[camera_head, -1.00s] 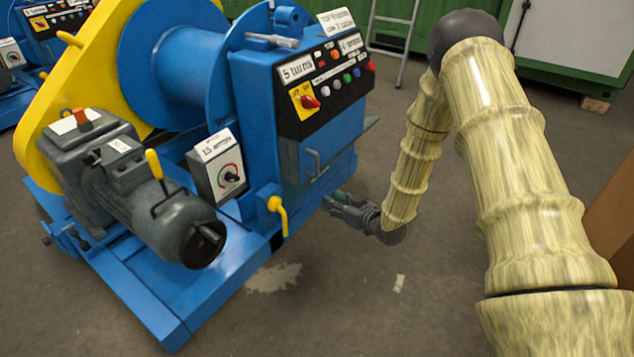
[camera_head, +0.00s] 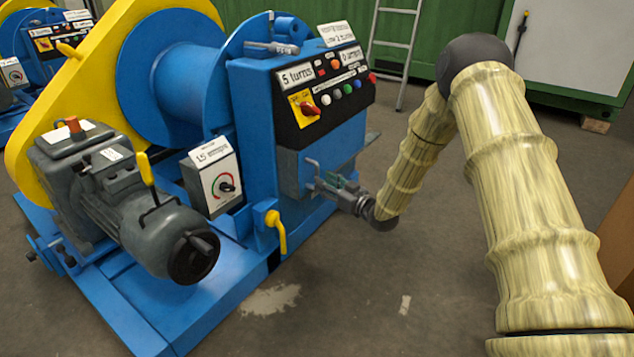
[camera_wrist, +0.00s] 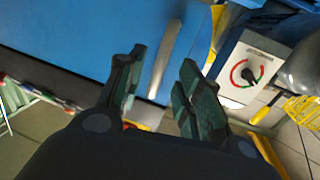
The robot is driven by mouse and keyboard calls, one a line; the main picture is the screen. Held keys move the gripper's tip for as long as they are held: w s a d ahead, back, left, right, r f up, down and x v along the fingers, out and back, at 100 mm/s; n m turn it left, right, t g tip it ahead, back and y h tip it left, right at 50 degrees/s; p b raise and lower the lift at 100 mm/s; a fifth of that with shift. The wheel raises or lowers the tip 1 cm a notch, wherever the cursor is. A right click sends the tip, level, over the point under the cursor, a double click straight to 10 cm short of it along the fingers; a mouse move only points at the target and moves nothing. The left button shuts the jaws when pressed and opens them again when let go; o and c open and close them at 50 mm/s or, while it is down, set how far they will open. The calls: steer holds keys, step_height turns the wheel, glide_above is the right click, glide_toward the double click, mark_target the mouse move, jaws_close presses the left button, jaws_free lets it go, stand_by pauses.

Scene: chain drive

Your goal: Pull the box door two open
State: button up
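The box door (camera_head: 345,145) is a blue-grey panel on the front of the blue control cabinet and looks closed. Its grey bar handle (camera_head: 312,168) is near the door's left side. My gripper (camera_head: 325,184) is at the handle, partly overlapping its lower end. In the wrist view my gripper (camera_wrist: 162,62) is open, with a dark green finger on each side of the handle (camera_wrist: 166,58). The blue door face (camera_wrist: 75,30) lies beyond. I cannot tell whether either finger touches the handle. No label on the door is readable.
Above the door is a black panel (camera_head: 330,92) with buttons and a red-yellow switch. A dial box (camera_head: 216,178) and a yellow lever (camera_head: 277,230) stand left of the door. A grey motor (camera_head: 150,215) is farther left. The floor (camera_head: 385,270) in front is clear.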

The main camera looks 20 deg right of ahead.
steer(key=shift+b+x, duration=0.6)
steer(key=shift+x, duration=1.7)
steer(key=shift+c, duration=0.3)
jaws_close()
